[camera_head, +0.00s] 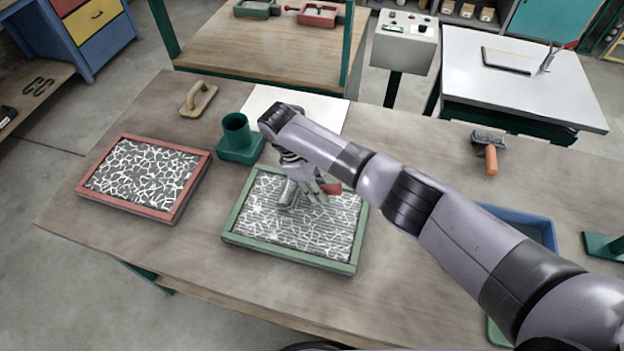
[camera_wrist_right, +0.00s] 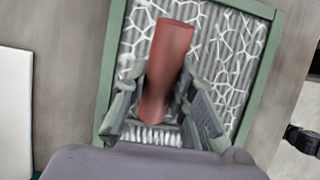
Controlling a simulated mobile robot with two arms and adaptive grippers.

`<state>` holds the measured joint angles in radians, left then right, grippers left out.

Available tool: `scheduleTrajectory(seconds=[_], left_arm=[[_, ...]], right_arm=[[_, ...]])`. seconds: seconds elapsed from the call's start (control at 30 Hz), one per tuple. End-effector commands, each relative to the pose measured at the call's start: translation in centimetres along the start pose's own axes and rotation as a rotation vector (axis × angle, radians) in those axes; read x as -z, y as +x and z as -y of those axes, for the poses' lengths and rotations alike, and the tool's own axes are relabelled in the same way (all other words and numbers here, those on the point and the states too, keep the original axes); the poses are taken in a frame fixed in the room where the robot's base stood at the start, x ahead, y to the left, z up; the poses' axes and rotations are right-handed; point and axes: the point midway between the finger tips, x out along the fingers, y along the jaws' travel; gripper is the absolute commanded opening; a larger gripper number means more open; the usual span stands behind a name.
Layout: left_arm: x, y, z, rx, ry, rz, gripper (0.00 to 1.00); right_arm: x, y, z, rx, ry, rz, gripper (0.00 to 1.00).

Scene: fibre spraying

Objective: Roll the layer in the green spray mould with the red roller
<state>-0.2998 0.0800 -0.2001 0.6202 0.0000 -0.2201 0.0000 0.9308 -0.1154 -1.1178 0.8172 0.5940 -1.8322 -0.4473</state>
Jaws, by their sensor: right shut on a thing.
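The green spray mould (camera_head: 291,257) lies on the workbench with a grey layer and white strands inside its frame; its frame also fills much of the right wrist view (camera_wrist_right: 113,60). My right gripper (camera_head: 318,190) is over the mould and shut on the red handle of the roller (camera_wrist_right: 168,65). The roller's grey drum (camera_head: 288,194) is at the layer's upper left part in the head view; I cannot tell for sure whether it touches. The ribbed lower end of the roller shows between the fingers in the wrist view. My left gripper is not in view.
A red mould (camera_head: 207,170) with a similar layer lies to the left. A green holder (camera_head: 240,140), a wooden float (camera_head: 198,100) and a white sheet (camera_head: 335,112) are behind. An orange-handled brush (camera_head: 490,157) and a blue tray (camera_head: 520,222) are to the right.

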Motion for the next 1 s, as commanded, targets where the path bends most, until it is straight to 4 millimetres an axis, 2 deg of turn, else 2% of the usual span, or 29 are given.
scheduleTrajectory(seconds=[0.17,0.43,0.83,1.0], left_arm=[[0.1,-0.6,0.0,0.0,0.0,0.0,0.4],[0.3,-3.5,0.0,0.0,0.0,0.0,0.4],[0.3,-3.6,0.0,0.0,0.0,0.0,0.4],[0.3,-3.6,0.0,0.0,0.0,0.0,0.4]], right_arm=[[-0.5,0.4,0.2,0.005,-0.001,0.004,0.0],[-2.5,0.8,0.2,0.006,0.0,0.005,0.0],[-4.3,1.9,0.1,0.003,0.0,0.001,0.0],[-5.9,2.6,0.1,0.002,0.0,0.002,0.0]])
